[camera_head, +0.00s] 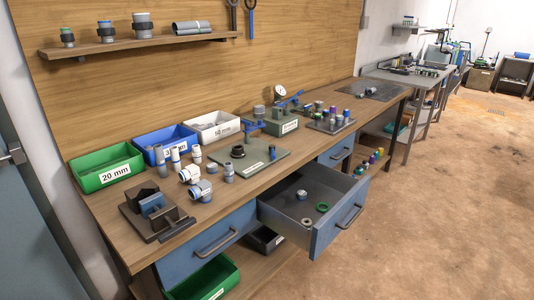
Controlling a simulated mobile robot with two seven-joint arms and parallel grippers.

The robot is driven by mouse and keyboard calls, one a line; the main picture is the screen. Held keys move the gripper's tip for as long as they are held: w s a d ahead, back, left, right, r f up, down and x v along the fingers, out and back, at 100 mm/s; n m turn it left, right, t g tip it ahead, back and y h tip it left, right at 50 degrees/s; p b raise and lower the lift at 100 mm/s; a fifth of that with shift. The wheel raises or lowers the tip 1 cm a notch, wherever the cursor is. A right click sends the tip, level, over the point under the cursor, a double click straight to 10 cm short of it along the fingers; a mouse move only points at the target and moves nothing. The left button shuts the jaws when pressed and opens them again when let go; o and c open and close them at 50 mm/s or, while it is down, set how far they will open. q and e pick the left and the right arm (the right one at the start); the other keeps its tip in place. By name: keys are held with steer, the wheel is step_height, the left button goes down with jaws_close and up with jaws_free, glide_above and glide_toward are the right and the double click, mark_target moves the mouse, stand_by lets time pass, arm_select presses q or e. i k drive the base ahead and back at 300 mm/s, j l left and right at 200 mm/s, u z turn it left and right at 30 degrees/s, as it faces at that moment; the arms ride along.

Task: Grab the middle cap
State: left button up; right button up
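I cannot tell for sure which piece is the middle cap. The open drawer (284,203) holds a small grey-white round fitting (301,195), a green ring (322,207) and a beige ring (307,222), lying apart on its floor. A tray (346,126) at the bench's right part carries several small pieces with coloured tops, too small to tell apart. A row of coloured pieces (372,157) shows lower down under the bench. Neither of my grippers is in view.
Green (108,177), blue (152,155) and white (212,133) bins line the bench's back. A dark vise-like fixture (150,212), loose pipe fittings (190,173), a green plate (262,161) and a gauge (281,91) crowd the bench. The drawer juts out over open floor (420,220).

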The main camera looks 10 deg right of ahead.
mark_target(301, 195)
steer(key=i+l, duration=0.15)
steer(key=l, duration=0.25)
steer(key=i+l, duration=0.15)
steer(key=l, duration=0.2)
steer(key=i+l+u, duration=0.1)
steer(key=l, duration=0.3)
steer(key=i+l, duration=0.2)
steer(key=l, duration=0.2)
steer(key=i+l, duration=0.15)
steer(key=l, duration=0.25)
steer(key=i+l+u, duration=0.1)
steer(key=l, duration=0.3)
